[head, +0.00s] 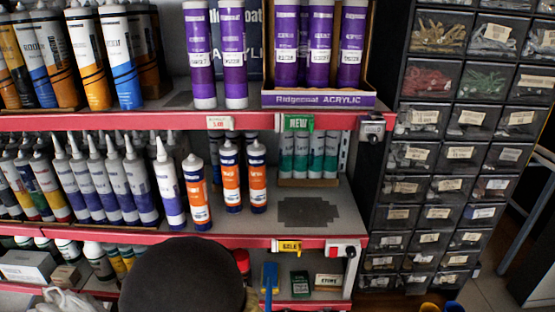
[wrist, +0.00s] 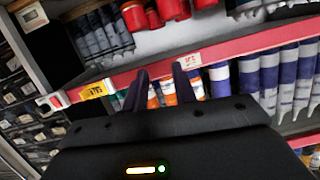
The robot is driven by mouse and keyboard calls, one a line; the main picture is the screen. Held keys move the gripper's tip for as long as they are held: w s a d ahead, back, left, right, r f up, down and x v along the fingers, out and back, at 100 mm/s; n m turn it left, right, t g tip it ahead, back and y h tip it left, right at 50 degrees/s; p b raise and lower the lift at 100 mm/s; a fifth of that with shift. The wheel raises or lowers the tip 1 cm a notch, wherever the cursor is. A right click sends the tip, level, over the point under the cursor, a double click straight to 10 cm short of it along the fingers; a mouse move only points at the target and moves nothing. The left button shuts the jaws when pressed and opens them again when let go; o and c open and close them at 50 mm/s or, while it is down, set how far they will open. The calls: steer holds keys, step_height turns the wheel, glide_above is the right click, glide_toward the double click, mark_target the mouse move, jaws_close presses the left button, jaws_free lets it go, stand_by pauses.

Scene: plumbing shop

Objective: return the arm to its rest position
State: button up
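My gripper (wrist: 160,90) shows in the wrist view as two dark fingers standing apart, with nothing held between them. Beyond the gap are orange-and-white tubes (wrist: 168,92) and a red shelf edge; the wrist picture is turned so the tubes appear upside down. In the head view a dark rounded part of my arm (head: 182,276) covers the bottom centre, in front of the lower shelves. The gripper fingers are hidden in the head view.
Shelves with red edges (head: 120,120) hold many sealant tubes. Orange-labelled tubes (head: 231,180) stand on the middle shelf, left of a dark bare patch (head: 308,212). Purple tubes (head: 319,45) stand in a box above. A drawer cabinet (head: 440,180) stands at right.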

steer(key=w+d+g+y, duration=0.1)
steer(key=w+d+g, duration=0.45)
steer(key=d, duration=0.65)
steer(key=s+d+g, duration=0.3)
steer(key=s+d, duration=0.2)
steer(key=d, duration=0.4)
steer(key=s+d+r+g+h, duration=0.1)
steer(key=s+d+g, duration=0.2)
steer(key=s+d, duration=0.3)
steer(key=d, duration=0.4)
steer(key=shift+s+r+n+g+h, duration=0.15)
steer(key=shift+s+n+g+h, duration=0.1)
steer(key=shift+n+g+h, duration=0.1)
stand_by(0.5)
